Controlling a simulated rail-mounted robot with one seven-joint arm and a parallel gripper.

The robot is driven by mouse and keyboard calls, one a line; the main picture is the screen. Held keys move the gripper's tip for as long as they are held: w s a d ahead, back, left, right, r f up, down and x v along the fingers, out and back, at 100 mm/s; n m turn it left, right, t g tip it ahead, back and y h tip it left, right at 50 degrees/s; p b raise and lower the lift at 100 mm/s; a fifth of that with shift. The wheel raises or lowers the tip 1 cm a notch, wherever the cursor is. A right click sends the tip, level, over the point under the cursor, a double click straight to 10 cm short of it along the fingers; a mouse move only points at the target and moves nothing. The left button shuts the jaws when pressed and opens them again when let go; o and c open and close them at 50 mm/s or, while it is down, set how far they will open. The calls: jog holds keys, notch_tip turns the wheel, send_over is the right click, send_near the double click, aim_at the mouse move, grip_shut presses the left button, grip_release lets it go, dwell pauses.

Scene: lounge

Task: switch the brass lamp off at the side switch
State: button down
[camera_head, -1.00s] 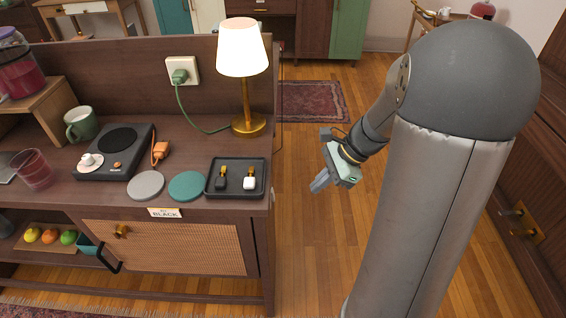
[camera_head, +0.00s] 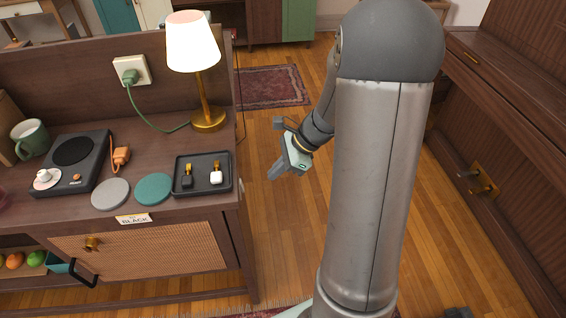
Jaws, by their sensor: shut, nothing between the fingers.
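The brass lamp (camera_head: 203,92) stands at the back right of the wooden sideboard top, with its white shade glowing. A green cord runs from its base to a wall-type socket (camera_head: 130,73) on the sideboard's back panel. I cannot make out a side switch on the lamp. My gripper (camera_head: 276,173) is shut and empty. It hangs over the floor to the right of the sideboard, apart from the lamp and pointing down to the left.
A black tray (camera_head: 203,190) with two small tagged items lies at the sideboard's front right. Near it are a teal coaster (camera_head: 153,189), a grey coaster (camera_head: 110,194), an orange plug (camera_head: 121,157) and a black hotplate-like device (camera_head: 75,157). Open floor lies right of the sideboard.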

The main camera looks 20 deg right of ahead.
aim_at(241, 186)
jog(key=w+a+f, duration=0.1)
jog(key=a+f, duration=0.2)
jog(key=a, duration=0.3)
jog(key=shift+w+f, duration=0.3)
jog(key=shift+w, duration=0.05)
jog(key=shift+a+b, duration=0.1)
jog(key=shift+b, duration=0.2)
